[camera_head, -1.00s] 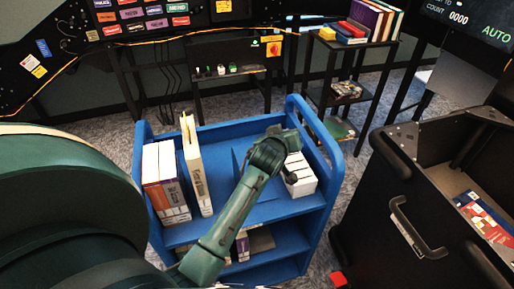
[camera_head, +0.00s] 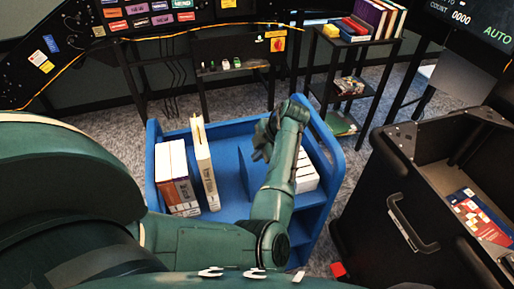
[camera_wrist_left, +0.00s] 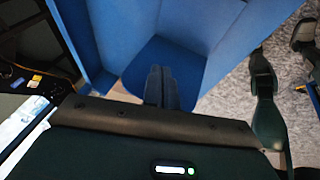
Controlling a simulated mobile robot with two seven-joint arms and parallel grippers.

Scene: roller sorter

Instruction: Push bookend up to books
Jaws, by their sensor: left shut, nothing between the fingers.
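A blue bookend (camera_head: 246,172) stands on the top shelf of a blue cart (camera_head: 333,150), and its thin plate blends with the shelf. To its left, several upright books (camera_head: 176,180) stand together. A pale book (camera_head: 204,168) leans slightly a little to their right, with a gap between. My left gripper (camera_head: 260,148) is shut and empty, just above and right of the bookend's upper part; I cannot tell whether they touch. In the left wrist view its closed fingers (camera_wrist_left: 161,86) point at blue surfaces. My right gripper is not in view.
A stack of white boxes or books (camera_head: 304,174) lies at the shelf's right, partly behind my forearm. A black bin (camera_head: 425,185) stands right of the cart. A dark rack (camera_head: 350,75) with books stands behind. Bare shelf lies between the pale book and bookend.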

